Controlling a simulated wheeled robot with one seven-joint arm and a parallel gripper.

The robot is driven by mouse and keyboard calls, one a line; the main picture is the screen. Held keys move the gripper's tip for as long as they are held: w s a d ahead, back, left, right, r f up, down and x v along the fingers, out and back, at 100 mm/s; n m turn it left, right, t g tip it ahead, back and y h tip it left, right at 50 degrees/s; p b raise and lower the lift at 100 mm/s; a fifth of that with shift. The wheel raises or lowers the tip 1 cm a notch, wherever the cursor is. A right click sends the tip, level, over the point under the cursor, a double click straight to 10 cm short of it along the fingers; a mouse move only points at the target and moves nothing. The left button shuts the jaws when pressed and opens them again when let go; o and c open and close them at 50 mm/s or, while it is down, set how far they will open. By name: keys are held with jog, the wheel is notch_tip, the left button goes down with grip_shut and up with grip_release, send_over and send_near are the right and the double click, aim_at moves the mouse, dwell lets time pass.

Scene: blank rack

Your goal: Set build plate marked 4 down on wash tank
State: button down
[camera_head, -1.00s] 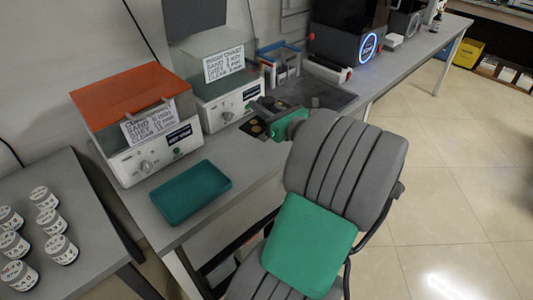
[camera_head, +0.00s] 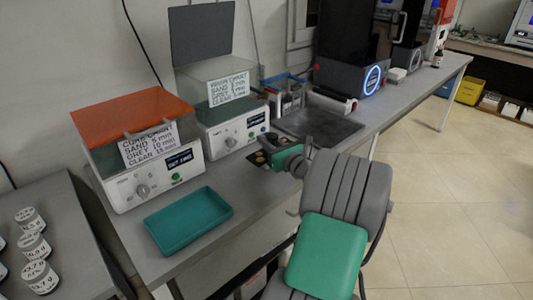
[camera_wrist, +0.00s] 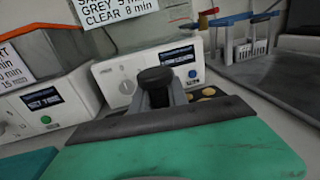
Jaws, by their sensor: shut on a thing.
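My gripper (camera_head: 279,143) is shut on a dark piece with a round black knob (camera_wrist: 155,80), seen between the grey fingers in the wrist view. I take it to be the build plate; no number 4 is readable, and its flat part cannot be made out. The wash tank (camera_head: 230,130) is a white unit with a clear upper box, a wash chart label and a raised dark lid (camera_head: 201,32). Its front panel (camera_wrist: 140,75) is straight ahead in the wrist view. My gripper is in front of the tank, to its right, apart from it.
The cure unit (camera_head: 150,175) with an orange cover stands left of the tank. A teal tray (camera_head: 188,220) lies in front. Pale discs (camera_wrist: 207,91) lie on a dark strip by my gripper. A dark mat (camera_head: 318,128) and a caddy (camera_head: 288,100) are to the right.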

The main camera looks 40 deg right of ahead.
jog(key=shift+w+f+b, duration=0.15)
jog(key=shift+f+b, duration=0.1)
jog(key=shift+f, duration=0.65)
jog(key=shift+w+f+b, duration=0.1)
jog(key=shift+f+b, duration=0.1)
jog(key=shift+f, duration=0.65)
jog(key=shift+f, duration=0.1)
jog(key=c, duration=1.7)
grip_release()
jog(key=shift+f, duration=0.1)
jog(key=o, duration=0.4)
